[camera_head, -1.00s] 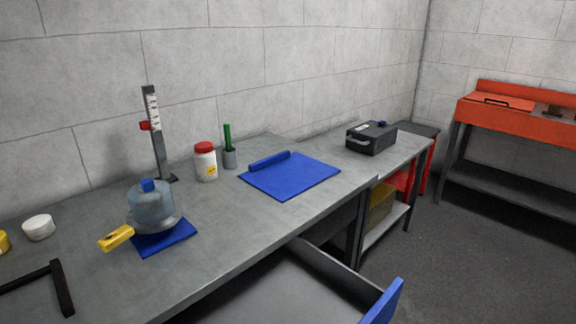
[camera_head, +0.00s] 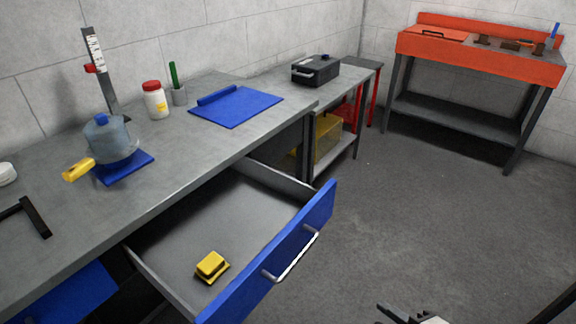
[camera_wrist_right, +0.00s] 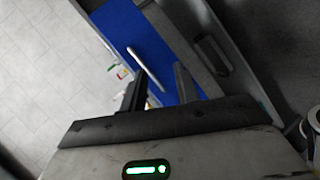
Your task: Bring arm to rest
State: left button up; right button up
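My right gripper (camera_wrist_right: 160,86) shows in the right wrist view with its two dark fingers apart and nothing between them. Beyond the fingers is a blue drawer front with a pale handle (camera_wrist_right: 148,66). In the head view only a small part of what looks like my right gripper (camera_head: 408,315) shows at the bottom edge, over the floor and apart from the drawer. The open drawer (camera_head: 225,212) has a blue front and holds a yellow block-like object (camera_head: 211,265). My left gripper is in neither current view.
The grey bench (camera_head: 60,205) carries a clear blue-lidded vessel (camera_head: 110,140), a red-lidded jar (camera_head: 155,101), a blue mat (camera_head: 238,106) and a height gauge (camera_head: 100,75). A black case (camera_head: 316,71) stands farther back. An orange workbench (camera_head: 480,58) is at right. Floor between is clear.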

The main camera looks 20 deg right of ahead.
jog(key=s+a+r+m+g+h, duration=0.25)
jog(key=a+m+g, duration=0.65)
jog(key=m, duration=0.5)
jog(key=w+a+f+t+y, duration=0.3)
jog(key=w+a+f+t, duration=0.1)
jog(key=w+a+t, duration=0.1)
jog(key=shift+w+a+f+n+t+y, duration=0.25)
jog(key=shift+w+f+n+t+y, duration=0.15)
jog(key=shift+w+t, duration=0.45)
